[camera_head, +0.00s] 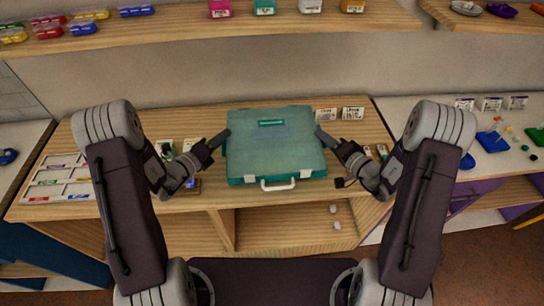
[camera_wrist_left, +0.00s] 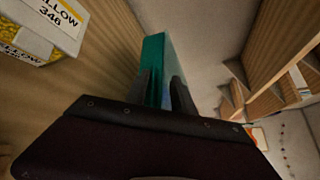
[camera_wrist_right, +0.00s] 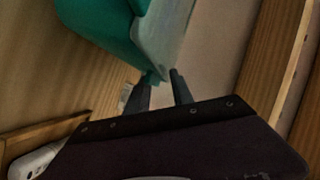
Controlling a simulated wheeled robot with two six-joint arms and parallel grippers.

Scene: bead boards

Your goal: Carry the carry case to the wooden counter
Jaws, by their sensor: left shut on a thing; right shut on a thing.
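The teal carry case (camera_head: 275,150) is shut, with a white handle and white latches on the side facing me. It is over the wooden counter (camera_head: 120,140) in the head view; whether it touches the top I cannot tell. My left gripper (camera_head: 224,137) is shut on its left edge, and the case (camera_wrist_left: 153,60) stands between the fingers (camera_wrist_left: 164,85) in the left wrist view. My right gripper (camera_head: 322,136) is at its right edge, shut on it. In the right wrist view the case (camera_wrist_right: 100,30) reaches the fingertips (camera_wrist_right: 160,82), and the grip is partly hidden.
A sorting tray (camera_head: 60,178) lies on the counter's left end. Small label cards (camera_head: 352,113) stand behind the case at right. A white side table (camera_head: 500,145) with teal and blue pieces is at right. A shelf (camera_head: 200,28) with coloured boxes runs above.

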